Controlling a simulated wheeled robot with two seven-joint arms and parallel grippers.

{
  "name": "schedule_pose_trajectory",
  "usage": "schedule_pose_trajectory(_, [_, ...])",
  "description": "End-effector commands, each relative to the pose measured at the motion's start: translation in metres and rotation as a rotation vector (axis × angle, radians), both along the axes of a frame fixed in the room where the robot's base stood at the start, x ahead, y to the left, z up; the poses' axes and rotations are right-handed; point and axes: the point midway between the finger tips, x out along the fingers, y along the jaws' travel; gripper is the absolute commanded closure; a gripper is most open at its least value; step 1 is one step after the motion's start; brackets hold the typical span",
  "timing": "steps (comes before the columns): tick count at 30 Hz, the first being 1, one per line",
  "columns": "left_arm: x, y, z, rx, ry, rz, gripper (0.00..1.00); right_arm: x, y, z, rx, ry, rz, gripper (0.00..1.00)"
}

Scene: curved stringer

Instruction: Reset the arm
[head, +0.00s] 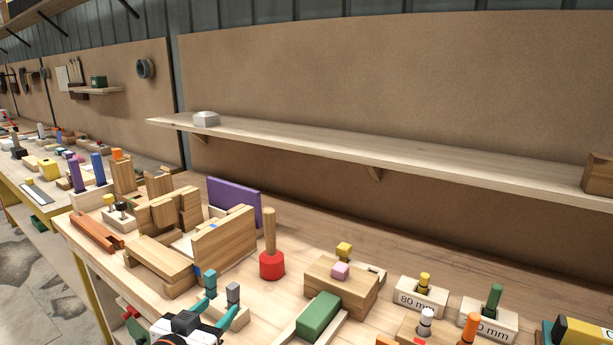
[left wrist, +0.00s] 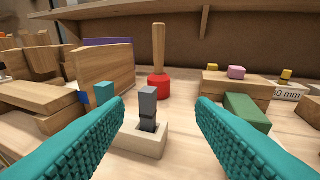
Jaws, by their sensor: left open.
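My left gripper (head: 213,312) is at the bottom of the head view, low over the bench. Its two teal ribbed fingers also show in the left wrist view (left wrist: 160,108), spread wide with nothing held. A grey peg (left wrist: 148,105) stands in a small pale wooden holder (left wrist: 140,140) between and beyond the fingers; I cannot tell the exact gap. A small teal block (left wrist: 105,92) shows behind the left fingertip. My right gripper is not in view.
A red-based mallet (head: 271,262) stands upright beyond. A wooden panel (head: 225,243) and stacked blocks are left. A green block (head: 318,316) and wooden block (head: 341,285) are right. A long shelf (head: 400,166) crosses the back wall. Bare bench lies behind the mallet.

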Motion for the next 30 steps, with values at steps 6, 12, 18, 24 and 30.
schedule_pose_trajectory(6, [-0.041, 0.002, -0.061, 0.053, 0.193, 0.023, 0.50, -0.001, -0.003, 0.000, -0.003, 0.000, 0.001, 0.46])
schedule_pose_trajectory(12, [-0.111, 0.008, -0.130, 0.127, 0.458, 0.057, 0.50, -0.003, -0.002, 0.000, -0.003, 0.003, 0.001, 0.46])
schedule_pose_trajectory(18, [-0.191, 0.020, -0.180, 0.199, 0.725, 0.093, 0.50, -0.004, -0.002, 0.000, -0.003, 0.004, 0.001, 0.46])
schedule_pose_trajectory(24, [-0.255, 0.029, -0.203, 0.249, 0.923, 0.119, 0.50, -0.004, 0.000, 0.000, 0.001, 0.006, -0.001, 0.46])
schedule_pose_trajectory(30, [-0.297, 0.035, -0.223, 0.285, 1.065, 0.135, 0.50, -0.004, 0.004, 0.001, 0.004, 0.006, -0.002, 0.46])
